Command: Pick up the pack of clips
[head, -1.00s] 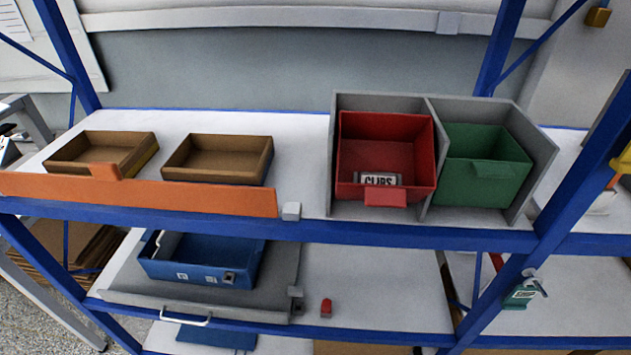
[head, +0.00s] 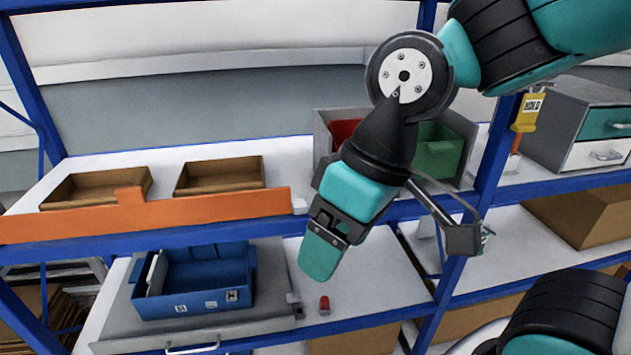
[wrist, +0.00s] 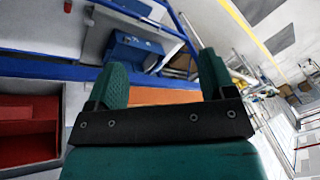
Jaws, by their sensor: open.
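The pack of clips is hidden now; the earlier head view showed it as a small white pack lettered CLIPS inside the red bin, at its front. My arm covers most of the red bin (head: 343,131) in the head view. The red bin also shows at the left edge of the wrist view (wrist: 28,140), with no pack to be made out in it. My gripper (head: 321,258) points down in front of the shelf, to the left of and below the red bin in the head view. In the wrist view my gripper (wrist: 163,80) has its two teal fingers apart with nothing held between them.
A green bin (head: 437,155) stands right of the red one in a grey divider. Two brown trays (head: 218,186) sit behind an orange strip (head: 150,215). A blue box (head: 195,300) and a red-topped piece (head: 324,305) are on the lower shelf. Blue uprights (head: 490,165) frame the shelving.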

